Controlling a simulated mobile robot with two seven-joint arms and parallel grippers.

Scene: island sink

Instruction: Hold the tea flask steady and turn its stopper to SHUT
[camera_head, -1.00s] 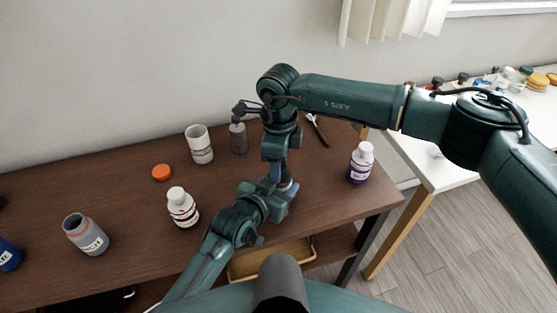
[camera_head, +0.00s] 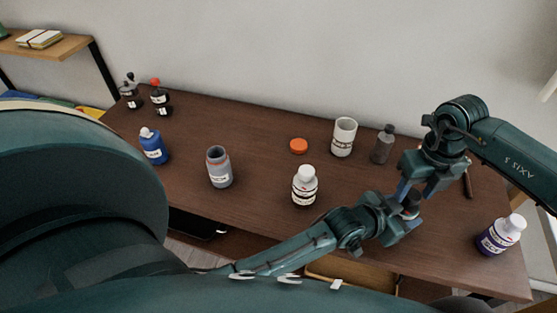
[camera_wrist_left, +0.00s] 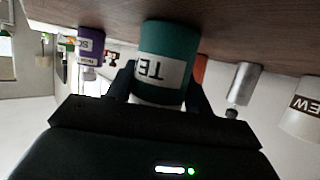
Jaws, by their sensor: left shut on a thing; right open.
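The tea flask (camera_wrist_left: 165,50) is teal with a white label showing "TE", upside down in the left wrist view. My left gripper (camera_wrist_left: 160,88) is shut on it, one finger on each side. In the head view my left gripper (camera_head: 385,218) comes in from the left, low over the front right of the table. No stopper marking is readable.
The brown table (camera_head: 250,125) holds a white bottle (camera_head: 305,188), an orange cap (camera_head: 299,146), a white cup (camera_head: 343,138), a grey bottle (camera_head: 383,145) and an open grey jar (camera_head: 219,168). A purple bottle (camera_head: 500,236) stands near the right edge, a blue bottle (camera_head: 153,148) at left.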

